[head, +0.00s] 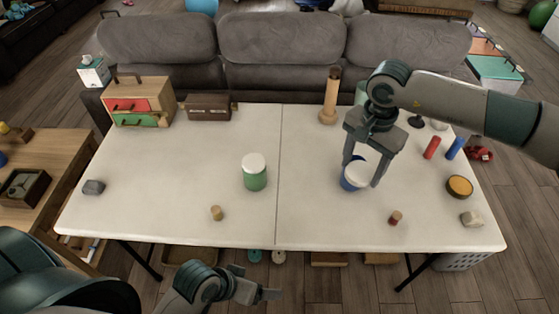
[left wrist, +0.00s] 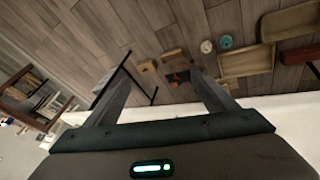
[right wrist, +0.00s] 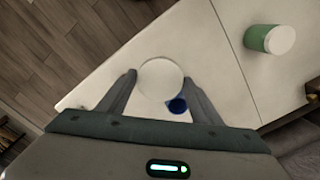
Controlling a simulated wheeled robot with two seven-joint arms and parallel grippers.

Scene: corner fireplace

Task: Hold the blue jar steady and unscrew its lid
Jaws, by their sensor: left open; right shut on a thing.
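The blue jar (head: 347,184) with a white lid (head: 357,176) is on the right half of the white table. My right gripper (head: 361,174) comes down from above, with a finger on either side of the jar's top, and is shut on it. I cannot tell whether the fingertips press on the lid or the body. In the right wrist view the round white lid (right wrist: 161,78) is between the fingers, with a patch of blue (right wrist: 177,105) beside it. My left gripper (head: 262,287) is open and empty, in front of the table's near edge; its fingers (left wrist: 162,98) are spread.
A green jar with a white lid (head: 255,172) stands left of the table's seam. A cork (head: 217,213), a small red-brown piece (head: 395,217), a grey stone (head: 93,187) and a round orange-topped tin (head: 459,187) lie about. A wooden mill (head: 329,100) stands behind.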

